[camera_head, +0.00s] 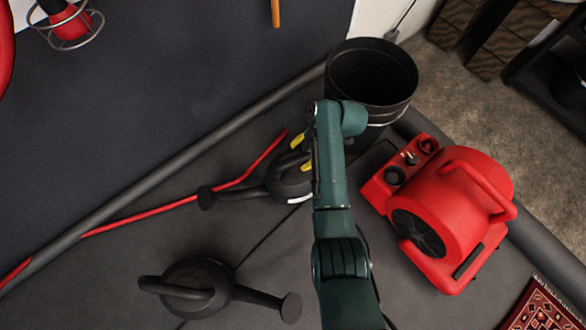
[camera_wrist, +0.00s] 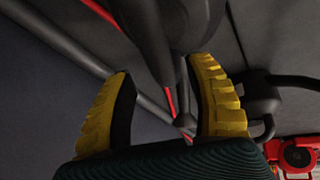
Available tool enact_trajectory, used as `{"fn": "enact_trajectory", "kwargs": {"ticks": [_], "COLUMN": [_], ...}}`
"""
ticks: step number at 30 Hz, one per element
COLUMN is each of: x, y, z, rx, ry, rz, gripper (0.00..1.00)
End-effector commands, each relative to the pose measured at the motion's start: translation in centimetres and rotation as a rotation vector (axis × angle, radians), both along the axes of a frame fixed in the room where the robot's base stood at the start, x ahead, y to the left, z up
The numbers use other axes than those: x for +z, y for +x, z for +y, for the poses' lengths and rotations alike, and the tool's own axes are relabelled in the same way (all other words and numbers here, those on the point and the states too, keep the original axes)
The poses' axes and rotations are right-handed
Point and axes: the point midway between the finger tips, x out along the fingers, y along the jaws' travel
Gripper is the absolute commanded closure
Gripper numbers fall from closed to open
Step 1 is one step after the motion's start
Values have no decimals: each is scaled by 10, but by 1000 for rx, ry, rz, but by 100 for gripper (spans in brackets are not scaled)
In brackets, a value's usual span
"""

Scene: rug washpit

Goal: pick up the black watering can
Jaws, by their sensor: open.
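Two black watering cans lie in the head view. One watering can (camera_head: 284,182) is beside my gripper, with its spout pointing left. The other watering can (camera_head: 198,288) stands nearer the bottom left, with its spout pointing right. My gripper (camera_head: 301,150) has yellow fingers and is open at the first can, whose right side is partly hidden by my arm. In the wrist view my gripper (camera_wrist: 162,68) shows both yellow fingers apart, with dark parts of a can in view between and beyond them. I cannot tell whether the fingers touch the can.
A black bucket (camera_head: 370,70) stands behind my gripper. A red blower (camera_head: 455,215) is to the right. A red hose (camera_head: 150,211) runs along the floor past the first can. A patterned rug (camera_head: 545,308) lies at the bottom right. Bare grey floor lies between the cans.

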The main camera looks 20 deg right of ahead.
Motion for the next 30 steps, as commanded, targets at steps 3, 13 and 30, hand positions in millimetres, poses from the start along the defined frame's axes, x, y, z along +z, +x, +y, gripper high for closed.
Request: {"fn": "enact_trajectory", "kwargs": {"ticks": [3,13,30], "x": [-17,-41,-46], "y": [2,10,9], "z": [10,26,26], "rx": [1,-2,0], "ry": [1,-1,0], "rz": [1,-1,-1], "gripper": [46,46,46]}}
